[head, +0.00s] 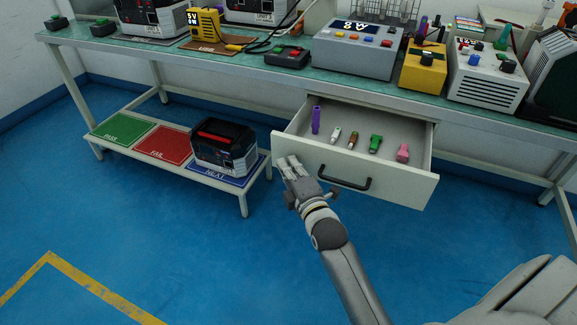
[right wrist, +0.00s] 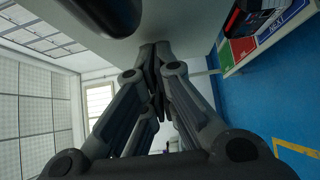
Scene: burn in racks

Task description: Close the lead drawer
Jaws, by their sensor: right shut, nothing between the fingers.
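The lead drawer (head: 400,187) is pulled out from under the bench, with a pale front panel and a black bar handle (head: 345,180). Several small coloured items lie inside, among them a purple one (head: 316,120) and a pink one (head: 403,152). My right gripper (head: 287,162) is shut and empty, its fingertips at the left part of the drawer front, left of the handle. In the right wrist view its closed fingertips (right wrist: 155,50) reach the pale panel, and the dark handle (right wrist: 105,10) is at the top; whether they touch is unclear. My left gripper is not seen.
The bench (head: 240,69) above carries power supplies, a grey box (head: 355,62) and a yellow box (head: 423,75). A low shelf (head: 112,146) at left has green, red and blue mats and a black unit (head: 224,150). The blue floor in front is clear.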

